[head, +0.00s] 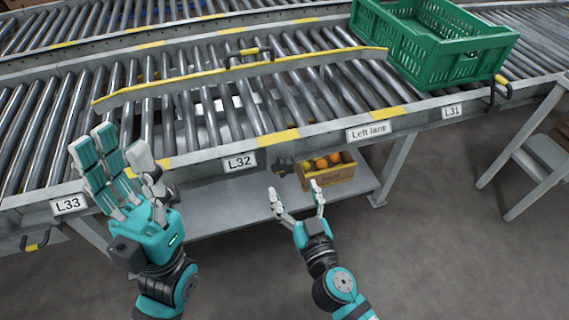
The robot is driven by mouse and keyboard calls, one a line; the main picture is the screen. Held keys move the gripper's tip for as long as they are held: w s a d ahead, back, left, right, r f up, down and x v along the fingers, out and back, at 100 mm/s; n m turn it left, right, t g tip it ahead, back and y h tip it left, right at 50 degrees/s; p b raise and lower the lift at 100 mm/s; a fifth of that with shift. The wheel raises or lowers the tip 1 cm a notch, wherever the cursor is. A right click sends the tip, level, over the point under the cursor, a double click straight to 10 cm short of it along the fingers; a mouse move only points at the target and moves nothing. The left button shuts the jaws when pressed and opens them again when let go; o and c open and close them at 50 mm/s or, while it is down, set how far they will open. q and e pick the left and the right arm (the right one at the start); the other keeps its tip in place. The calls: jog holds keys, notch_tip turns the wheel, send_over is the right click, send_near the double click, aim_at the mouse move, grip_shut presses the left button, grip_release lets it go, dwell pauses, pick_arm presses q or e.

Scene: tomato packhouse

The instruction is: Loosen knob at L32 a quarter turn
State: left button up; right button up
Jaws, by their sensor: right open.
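The L32 label (240,162) is on the front side rail of the roller conveyor. A small dark knob-like part (284,164) shows below the rail, to the right of the label; its exact form and turn angle are too small to tell. My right gripper (295,188) is open and empty, its fingertips pointing up just below this dark part. In the picture they look close to it, but I cannot tell whether they touch. My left gripper (117,150) is open and empty, raised in front of the rail between the L33 label (68,205) and the L32 label.
A green crate (440,45) stands on the rollers at the upper right. A yellow-edged guide (180,82) crosses the rollers. A box of yellow and orange fruit (330,178) sits on the lower shelf (225,205). Yellow-tipped handles (502,85) stick out near the L31 label (452,112).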

aim_at(285, 170)
jog(key=x, duration=0.7)
jog(key=shift+w+f, duration=0.1)
jog(key=shift+w, duration=0.15)
jog(key=shift+c, duration=0.4)
jog(key=c, duration=1.1)
